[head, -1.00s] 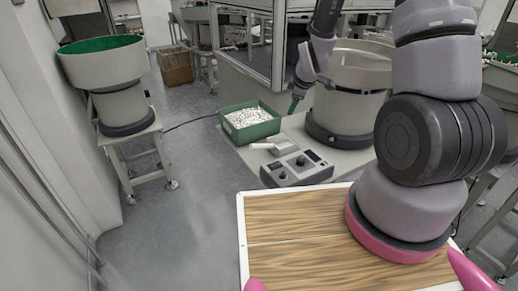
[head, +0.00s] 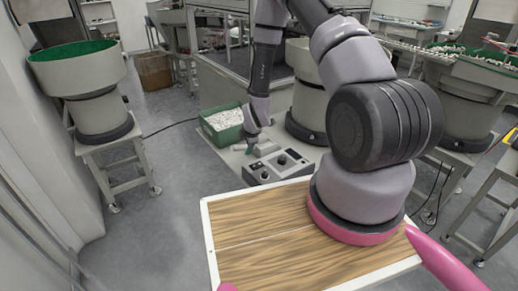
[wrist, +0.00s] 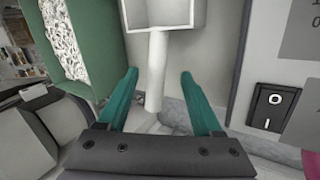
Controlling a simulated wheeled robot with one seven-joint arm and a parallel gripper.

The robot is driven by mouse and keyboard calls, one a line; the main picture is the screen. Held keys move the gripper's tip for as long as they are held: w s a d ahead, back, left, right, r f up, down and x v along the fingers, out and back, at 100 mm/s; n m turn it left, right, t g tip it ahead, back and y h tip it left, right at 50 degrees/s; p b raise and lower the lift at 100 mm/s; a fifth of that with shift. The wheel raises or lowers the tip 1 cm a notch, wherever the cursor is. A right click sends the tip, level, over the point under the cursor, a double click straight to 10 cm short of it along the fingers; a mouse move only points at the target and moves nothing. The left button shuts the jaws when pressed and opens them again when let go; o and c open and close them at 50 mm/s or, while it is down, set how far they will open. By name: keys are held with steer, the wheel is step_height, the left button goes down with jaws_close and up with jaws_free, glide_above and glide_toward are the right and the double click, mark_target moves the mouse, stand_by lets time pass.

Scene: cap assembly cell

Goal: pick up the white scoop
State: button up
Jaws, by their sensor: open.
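The white scoop (wrist: 158,50) lies on the light table top, its square open head at the top of the wrist view and its handle running down toward my gripper. My gripper (wrist: 158,74) has its two teal fingers open, one on each side of the handle in that view. I see gaps between the handle and both fingertips; the height over the handle is hard to tell. In the head view my gripper (head: 249,149) is low beside the control box, and my arm partly hides the scoop.
A green bin (head: 229,137) of small white parts stands just left of my gripper. A grey control box (head: 280,168) with knobs is close on the right; its power switch (wrist: 271,108) shows in the wrist view. A large feeder bowl (head: 307,107) stands behind.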

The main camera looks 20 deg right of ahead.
mark_target(246, 147)
steer(key=shift+w+d+x, duration=0.1)
steer(key=shift+d+x, duration=0.05)
steer(key=shift+x, duration=1)
steer(key=shift+w+d+x, duration=0.1)
steer(key=shift+d+x, duration=0.05)
steer(key=shift+x, duration=1)
steer(key=shift+r, duration=0.1)
steer(key=shift+f, duration=0.25)
jaws_close()
